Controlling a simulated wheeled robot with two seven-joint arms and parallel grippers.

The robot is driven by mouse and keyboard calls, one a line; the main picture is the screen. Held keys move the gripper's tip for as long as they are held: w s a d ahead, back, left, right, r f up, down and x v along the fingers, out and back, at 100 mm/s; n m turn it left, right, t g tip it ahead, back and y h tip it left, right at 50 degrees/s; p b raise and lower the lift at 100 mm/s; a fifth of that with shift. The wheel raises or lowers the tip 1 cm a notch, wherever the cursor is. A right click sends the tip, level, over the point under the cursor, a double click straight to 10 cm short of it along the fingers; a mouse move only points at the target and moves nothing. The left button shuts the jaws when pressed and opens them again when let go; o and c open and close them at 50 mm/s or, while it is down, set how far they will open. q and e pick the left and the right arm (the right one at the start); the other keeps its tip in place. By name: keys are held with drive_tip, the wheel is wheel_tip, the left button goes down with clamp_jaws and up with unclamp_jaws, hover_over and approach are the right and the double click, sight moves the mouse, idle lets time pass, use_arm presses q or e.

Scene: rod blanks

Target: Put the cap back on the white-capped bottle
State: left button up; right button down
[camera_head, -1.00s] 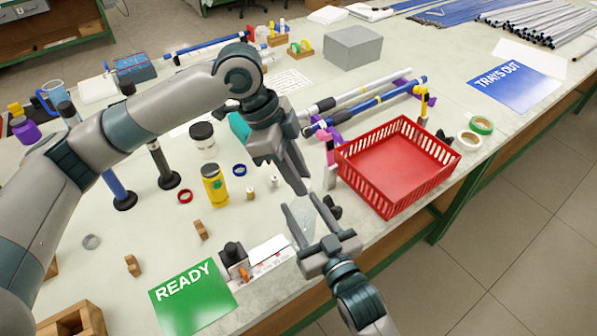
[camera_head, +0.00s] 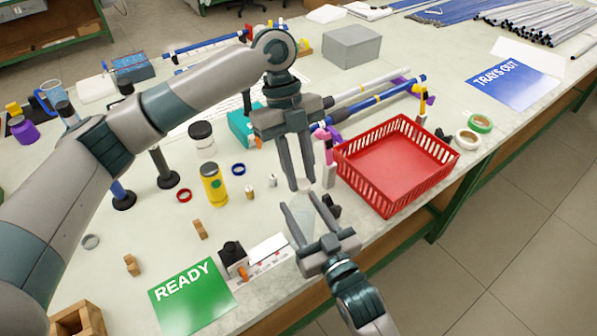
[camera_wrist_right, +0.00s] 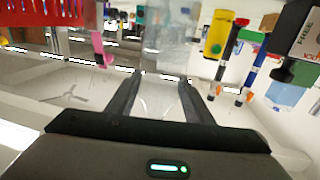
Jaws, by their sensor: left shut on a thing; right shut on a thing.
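My right gripper (camera_head: 306,222) is shut on a clear, see-through bottle (camera_head: 298,214), low in the middle of the head view. The bottle (camera_wrist_right: 160,65) also shows in the right wrist view, between the fingers (camera_wrist_right: 160,92). Its top edge is hard to make out. My left gripper (camera_head: 298,186) points down, with its fingertips just above the bottle, and is shut on a small white thing (camera_head: 304,184) that looks like the cap. The fingers hide most of it. I cannot tell whether cap and bottle touch.
A red basket (camera_head: 395,168) stands close on the right. A yellow jar (camera_head: 214,187), a white jar with a black lid (camera_head: 202,142), a red ring (camera_head: 184,196) and a blue ring (camera_head: 238,169) are on the left. A green READY sign (camera_head: 190,297) lies at the front.

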use_arm(q)
drive_tip(key=m, duration=0.2)
drive_tip(key=m+y, duration=0.1)
drive_tip(key=m, duration=0.1)
drive_tip(key=m+y, duration=0.1)
drive_tip(key=m, duration=0.1)
drive_tip(key=shift+w+d+g, duration=0.1)
drive_tip(key=shift+d+g, duration=0.2)
drive_tip(key=shift+d, duration=0.1)
drive_tip(key=m+y, duration=0.2)
drive_tip(key=m, duration=0.3)
drive_tip(key=shift+d, duration=0.2)
drive_tip(key=m, duration=0.2)
drive_tip(key=m+t+y, duration=0.1)
drive_tip(key=m, duration=0.2)
drive_tip(key=shift+s+d+t+y, duration=0.15)
drive_tip(key=shift+s+t+y, duration=0.05)
drive_tip(key=shift+t+y, duration=0.1)
drive_tip(key=m, duration=0.2)
drive_tip(key=m+t, duration=0.1)
drive_tip(key=m, duration=0.1)
drive_tip(key=m+t+y, duration=0.1)
drive_tip(key=m, duration=0.1)
drive_tip(key=shift+s+d, duration=0.1)
drive_tip(key=shift+s, duration=0.15)
drive_tip(key=o, duration=1)
drive_tip(key=shift+r, duration=2.2)
